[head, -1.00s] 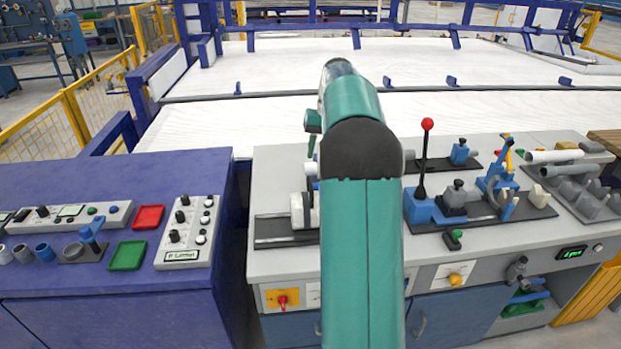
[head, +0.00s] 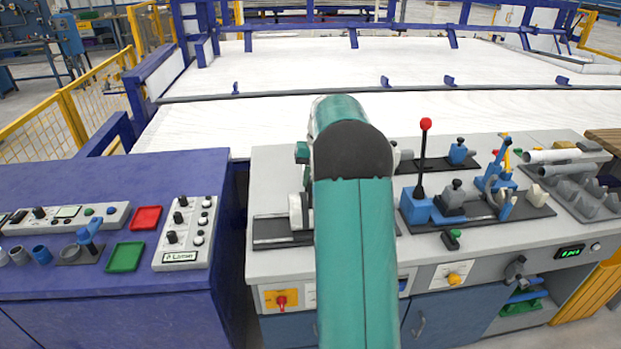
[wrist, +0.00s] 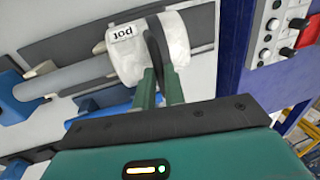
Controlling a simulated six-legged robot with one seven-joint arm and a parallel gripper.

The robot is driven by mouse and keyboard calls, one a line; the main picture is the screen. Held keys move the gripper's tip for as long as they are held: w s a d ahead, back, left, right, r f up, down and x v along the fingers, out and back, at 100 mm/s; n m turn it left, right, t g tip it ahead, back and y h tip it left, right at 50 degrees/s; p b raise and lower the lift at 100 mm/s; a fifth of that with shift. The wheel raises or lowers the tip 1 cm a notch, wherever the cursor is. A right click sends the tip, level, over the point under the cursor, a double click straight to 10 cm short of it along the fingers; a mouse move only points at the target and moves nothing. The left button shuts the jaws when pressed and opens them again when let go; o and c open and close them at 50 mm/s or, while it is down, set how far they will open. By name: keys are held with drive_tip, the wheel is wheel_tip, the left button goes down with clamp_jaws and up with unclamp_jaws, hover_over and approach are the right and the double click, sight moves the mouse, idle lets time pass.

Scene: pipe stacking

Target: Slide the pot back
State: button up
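The pot (wrist: 125,62) is a white, rounded block with an upside-down "pot" label, seen at the top middle of the wrist view. In the head view a white piece (head: 295,211), apparently the pot, stands on a dark rail (head: 270,232), partly covered by my arm. In the head view my arm hides the fingers.
A grey cylinder (wrist: 65,78) lies left of the pot in the wrist view. On the grey bench, a red-knobbed lever (head: 424,160) and blue clamps stand right of my arm. A blue cabinet (head: 120,255) with red and green trays is at left, across a gap.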

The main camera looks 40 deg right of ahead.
clamp_jaws()
drive_tip(key=w+a, duration=0.5)
drive_tip(key=a, duration=0.3)
drive_tip(key=shift+w+a, duration=0.35)
drive_tip(key=shift+w, duration=0.05)
drive_tip(key=shift+a, duration=0.1)
drive_tip(key=o, duration=0.6)
unclamp_jaws()
drive_tip(key=shift+w+a, duration=0.1)
drive_tip(key=shift+o, duration=0.2)
drive_tip(key=shift+d, duration=0.2)
wheel_tip(320, 180, up, 14)
drive_tip(key=s+d, duration=0.1)
drive_tip(key=d, duration=0.1)
drive_tip(key=shift+s+d+f, duration=0.15)
drive_tip(key=shift+s+f, duration=0.05)
drive_tip(key=shift+s, duration=0.15)
